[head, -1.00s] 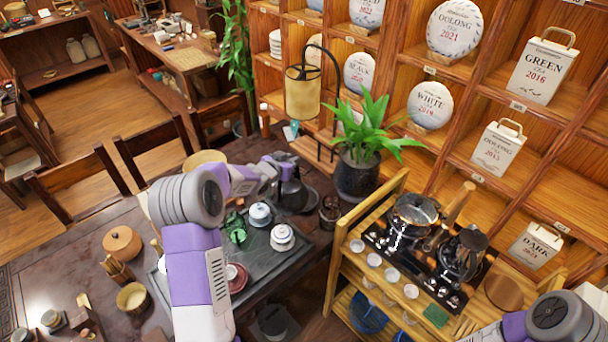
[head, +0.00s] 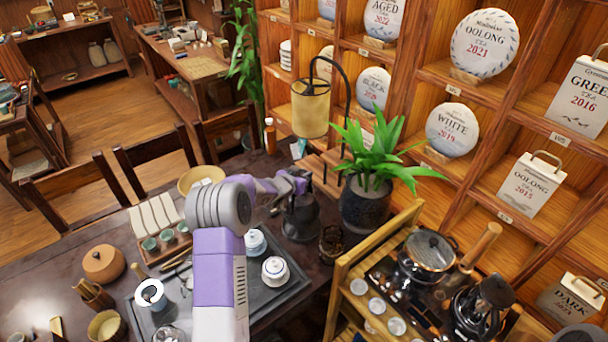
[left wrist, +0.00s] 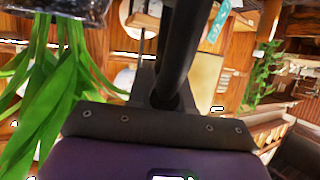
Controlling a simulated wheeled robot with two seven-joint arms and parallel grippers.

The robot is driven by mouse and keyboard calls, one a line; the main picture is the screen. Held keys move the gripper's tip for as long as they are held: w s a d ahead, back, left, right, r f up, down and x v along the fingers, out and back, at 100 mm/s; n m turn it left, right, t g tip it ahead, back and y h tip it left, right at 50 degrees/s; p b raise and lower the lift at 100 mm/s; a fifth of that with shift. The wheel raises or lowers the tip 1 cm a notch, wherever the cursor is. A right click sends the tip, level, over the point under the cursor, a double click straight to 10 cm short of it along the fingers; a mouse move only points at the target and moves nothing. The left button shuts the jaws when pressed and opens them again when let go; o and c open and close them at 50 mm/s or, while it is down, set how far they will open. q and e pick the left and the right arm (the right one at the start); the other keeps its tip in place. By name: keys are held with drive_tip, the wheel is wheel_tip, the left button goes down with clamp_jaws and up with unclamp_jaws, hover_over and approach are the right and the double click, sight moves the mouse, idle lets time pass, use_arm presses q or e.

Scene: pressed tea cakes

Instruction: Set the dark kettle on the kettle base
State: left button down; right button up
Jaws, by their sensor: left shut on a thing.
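The dark kettle (head: 301,217) stands upright at the back right of the tea table, beside the grey tray. My left gripper (head: 297,181) is at its top and is shut on it, apparently by the handle. The kettle base is not clearly distinguishable; the kettle's lower edge looks dark and wide, and I cannot tell whether it rests on a base or hangs just above it. In the left wrist view a dark bar (left wrist: 182,50) runs out from my gripper, and the kettle body is hidden. My right gripper is out of view.
A potted plant (head: 365,203) stands just right of the kettle, with a lamp (head: 311,108) behind. A small dark jar (head: 332,243) is close on the right. White lidded cups (head: 275,271) stand on the tray (head: 282,297). A wooden cart (head: 347,275) is at right.

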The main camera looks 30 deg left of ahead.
sight(297, 203)
use_arm(q)
drive_tip(key=shift+w+f+b, duration=0.1)
drive_tip(key=shift+f+b, duration=1.6)
drive_tip(key=shift+f, duration=0.55)
drive_tip(key=shift+d, duration=0.1)
drive_tip(key=shift+f+b, duration=0.55)
drive_tip(key=shift+b, duration=0.2)
drive_tip(key=c, duration=1.3)
unclamp_jaws()
drive_tip(key=shift+s+f, duration=0.25)
drive_tip(key=shift+f, duration=0.1)
drive_tip(key=shift+v, duration=2.55)
drive_tip(key=shift+p+v, duration=0.5)
drive_tip(key=shift+v, duration=2.45)
drive_tip(key=shift+r, duration=0.15)
